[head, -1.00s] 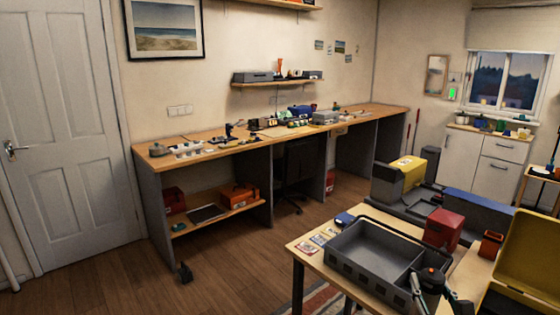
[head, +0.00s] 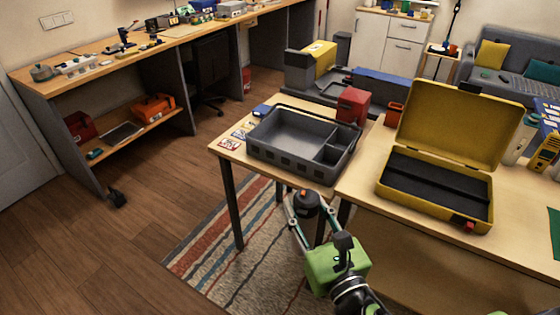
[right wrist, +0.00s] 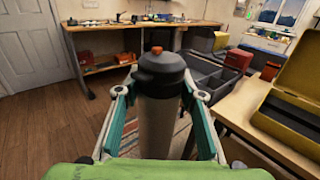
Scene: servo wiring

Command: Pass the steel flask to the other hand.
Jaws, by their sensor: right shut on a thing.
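The steel flask has a grey body and a dark cap with an orange top. In the right wrist view the flask (right wrist: 157,125) stands upright between the teal-lined fingers of my right gripper (right wrist: 161,94), which is shut on it. In the head view the flask's dark cap (head: 305,206) shows at the tip of my right gripper (head: 309,222), in front of the tables' near edge; most of its body is hidden there. My left gripper is in neither current view.
A grey divided tray (head: 290,160) and a red box (head: 353,105) stand on the wooden table. An open yellow case (head: 460,130) lies to their right. A striped rug (head: 245,255) covers the floor below. The wooden floor (head: 130,230) at left is open.

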